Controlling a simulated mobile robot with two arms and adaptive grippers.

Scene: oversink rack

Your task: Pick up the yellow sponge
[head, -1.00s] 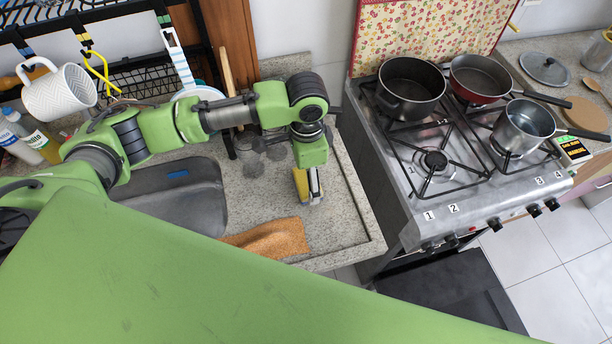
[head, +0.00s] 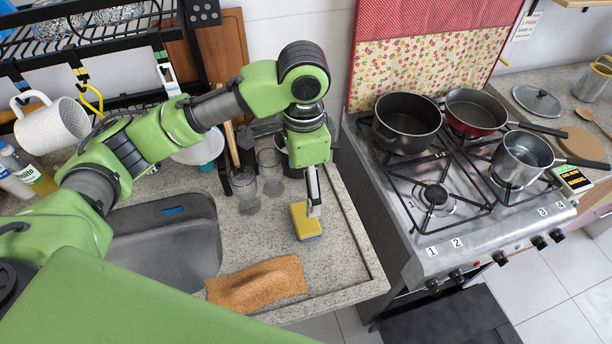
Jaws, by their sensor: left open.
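The yellow sponge (head: 303,222), with a blue-grey underside, lies flat on the granite counter in the head view, between the sink and the stove. My left gripper (head: 314,211) points down just above and behind it. Its fingers overlap the sponge's right part in the picture. I see them nearly edge-on, so the gap between them is hard to make out. They are open and hold nothing; whether they touch the sponge I cannot tell. My right gripper is not in view.
An orange-brown cloth (head: 258,285) lies in front of the sponge, left of it. The sink basin (head: 165,245) is at left. Glasses (head: 270,170) stand behind the sponge. A raised counter rim (head: 357,225) and the stove (head: 440,215) with pans are at right.

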